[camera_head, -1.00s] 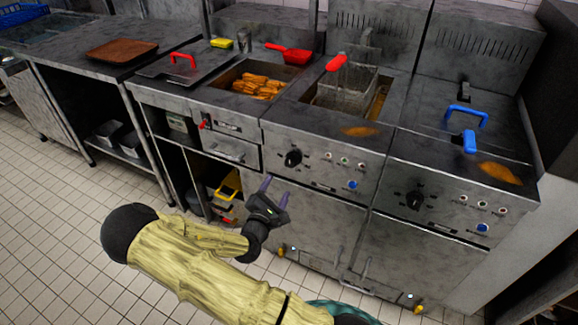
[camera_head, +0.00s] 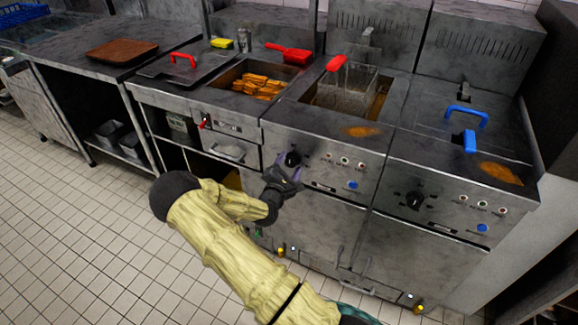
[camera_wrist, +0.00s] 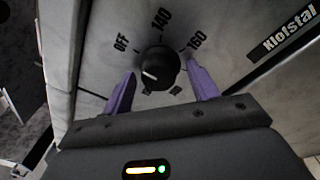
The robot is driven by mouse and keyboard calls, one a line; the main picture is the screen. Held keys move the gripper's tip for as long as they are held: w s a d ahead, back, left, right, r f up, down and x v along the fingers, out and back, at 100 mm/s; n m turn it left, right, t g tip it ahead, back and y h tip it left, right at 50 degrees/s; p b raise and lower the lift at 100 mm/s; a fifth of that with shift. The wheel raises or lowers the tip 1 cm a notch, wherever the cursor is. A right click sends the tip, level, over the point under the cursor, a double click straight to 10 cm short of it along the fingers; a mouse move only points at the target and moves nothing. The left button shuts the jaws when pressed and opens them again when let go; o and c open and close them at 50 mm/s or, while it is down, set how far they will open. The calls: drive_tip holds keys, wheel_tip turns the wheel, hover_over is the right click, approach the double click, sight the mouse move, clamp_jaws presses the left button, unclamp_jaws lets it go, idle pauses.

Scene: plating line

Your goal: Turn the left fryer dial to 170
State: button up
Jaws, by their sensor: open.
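The left fryer dial (camera_head: 292,158) is a black round knob on the left fryer's front panel. In the wrist view the dial (camera_wrist: 158,66) shows with OFF, 140 and 160 printed around its upper side; marks below it are partly hidden. A short white mark sits on the knob's lower left; its exact setting is unclear. My gripper (camera_head: 287,169) is open in front of the dial. In the wrist view its purple fingers (camera_wrist: 162,86) stand one on each side of the knob, with gaps visible; I cannot tell their depth exactly.
The right fryer has its own dial (camera_head: 415,200) and a blue-handled basket lid (camera_head: 466,117). A fry basket with a red handle (camera_head: 337,63) sits in the left fryer. A drawer front (camera_head: 228,149) lies left of the dial. The tiled floor (camera_head: 80,230) is clear.

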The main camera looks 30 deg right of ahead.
drive_tip(key=c, duration=0.9)
drive_tip(key=shift+o, duration=0.2)
drive_tip(key=shift+w+m, duration=0.1)
drive_tip(key=shift+m, duration=0.2)
